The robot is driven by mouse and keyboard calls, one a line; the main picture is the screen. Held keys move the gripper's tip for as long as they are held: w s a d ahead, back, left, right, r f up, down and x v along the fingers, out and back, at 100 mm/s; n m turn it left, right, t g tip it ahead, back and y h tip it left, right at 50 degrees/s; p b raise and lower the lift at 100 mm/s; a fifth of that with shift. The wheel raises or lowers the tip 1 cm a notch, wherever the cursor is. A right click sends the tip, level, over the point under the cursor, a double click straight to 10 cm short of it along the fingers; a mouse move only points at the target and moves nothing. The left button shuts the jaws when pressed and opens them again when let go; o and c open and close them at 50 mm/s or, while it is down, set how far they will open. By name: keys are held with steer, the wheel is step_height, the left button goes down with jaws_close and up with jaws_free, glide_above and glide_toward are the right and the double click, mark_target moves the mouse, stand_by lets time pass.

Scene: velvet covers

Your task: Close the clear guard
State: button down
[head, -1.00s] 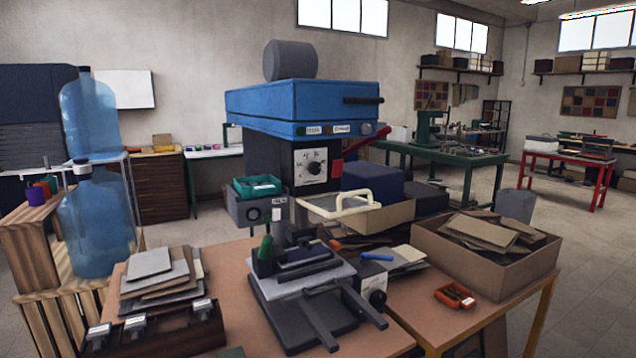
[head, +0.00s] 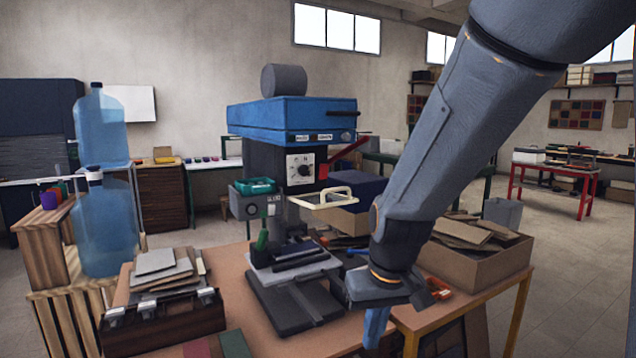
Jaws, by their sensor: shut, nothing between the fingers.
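The clear guard (head: 316,202) is a small see-through panel with a cream handle. It juts out roughly level from the front of the blue-topped press (head: 275,116), above the press bed (head: 290,300), so it stands raised. My gripper (head: 376,328) points down at the front right of the bench, its blue fingers shut and empty. It is lower than the guard, to its right and apart from it. My arm hides part of the bench and the right side of the press bed.
A cardboard box of scraps (head: 470,265) stands on the bench at right. A stack of grey sheets (head: 160,268) and a dark wooden box (head: 160,325) lie at left. Blue water bottles (head: 108,230) stand further left. The space before the guard's handle looks clear.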

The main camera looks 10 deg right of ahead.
steer(key=w+d+r+n+t+b, duration=0.1)
steer(key=w+r+t, duration=0.2)
steer(key=w+r, duration=0.95)
steer(key=w+d+r+n+t+y+b, duration=0.1)
steer(key=w+r+t, duration=0.15)
steer(key=r, duration=0.85)
steer(key=w+d+r+n+t+y+b, duration=0.1)
steer(key=w+r+t, duration=0.15)
steer(key=r, duration=0.85)
steer(key=w+a+f+g+p, duration=0.1)
steer(key=w+a+f+p, duration=0.1)
steer(key=w+f, duration=0.6)
steer(key=shift+w+a+f+p, duration=0.15)
steer(key=shift+a+f+p, duration=0.3)
steer(key=shift+f, duration=0.55)
steer(key=shift+d, duration=0.1)
steer(key=shift+d+f+b, duration=0.1)
steer(key=shift+f+b, duration=0.1)
steer(key=shift+b, duration=0.2)
steer(key=shift+f+t+b, duration=0.3)
steer(key=shift+b, duration=0.75)
